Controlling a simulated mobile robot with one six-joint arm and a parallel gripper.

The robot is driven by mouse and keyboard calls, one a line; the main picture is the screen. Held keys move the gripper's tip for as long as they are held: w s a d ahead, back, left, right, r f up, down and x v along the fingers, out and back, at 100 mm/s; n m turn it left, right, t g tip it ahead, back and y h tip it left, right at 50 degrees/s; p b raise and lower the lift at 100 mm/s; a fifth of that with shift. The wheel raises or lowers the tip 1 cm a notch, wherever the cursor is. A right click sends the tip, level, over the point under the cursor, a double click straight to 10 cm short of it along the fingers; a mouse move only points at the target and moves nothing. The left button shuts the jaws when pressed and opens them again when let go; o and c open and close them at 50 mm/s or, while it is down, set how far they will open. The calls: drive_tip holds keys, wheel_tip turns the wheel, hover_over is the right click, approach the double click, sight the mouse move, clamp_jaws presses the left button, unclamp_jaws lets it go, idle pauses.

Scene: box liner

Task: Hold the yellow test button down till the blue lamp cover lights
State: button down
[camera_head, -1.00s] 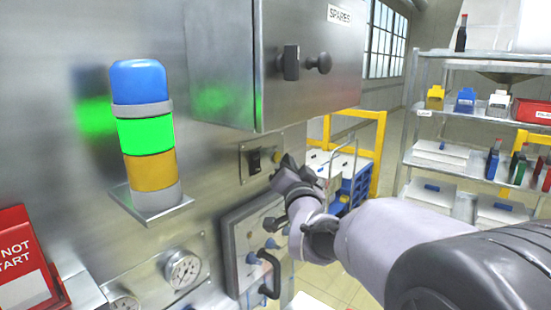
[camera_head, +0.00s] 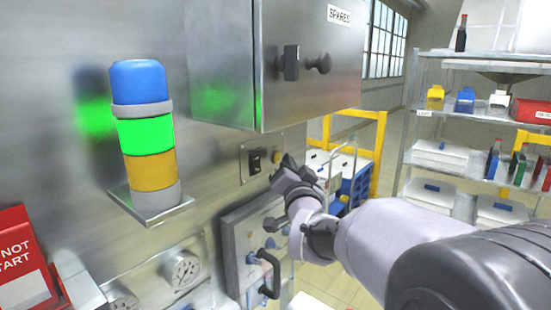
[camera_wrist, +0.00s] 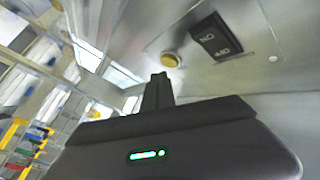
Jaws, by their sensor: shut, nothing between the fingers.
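The yellow test button (camera_head: 277,157) sits on a small metal plate to the right of a black switch. In the wrist view the button (camera_wrist: 170,61) shows just beyond my fingertips. My gripper (camera_head: 282,172) is shut and empty, just below and right of the button in the head view; the fingertips (camera_wrist: 160,77) appear slightly apart from it. The blue lamp cover (camera_head: 139,82) tops the stack light and looks unlit. The green section (camera_head: 146,134) below it glows, and the amber section (camera_head: 150,172) looks unlit.
The black switch (camera_wrist: 215,38) is close beside the button. A steel spares cabinet (camera_head: 300,60) overhangs above my gripper. A panel with a black handle (camera_head: 268,273) is below. A shelf rack (camera_head: 470,140) and a cart (camera_head: 345,175) stand to the right.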

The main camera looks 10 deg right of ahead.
drive_tip(key=shift+w+a+f+b, duration=0.1)
drive_tip(key=shift+a+b, duration=0.05)
drive_tip(key=shift+b, duration=0.15)
drive_tip(key=shift+w+a, duration=0.2)
idle(0.3)
drive_tip(key=shift+w+a+b, duration=0.25)
drive_tip(key=shift+b, duration=0.3)
idle(0.5)
idle(0.8)
drive_tip(key=shift+s+d+b, duration=0.3)
drive_tip(key=shift+d+b, duration=0.05)
drive_tip(key=shift+b, duration=0.4)
drive_tip(key=shift+s+d, duration=0.2)
drive_tip(key=shift+s, duration=0.05)
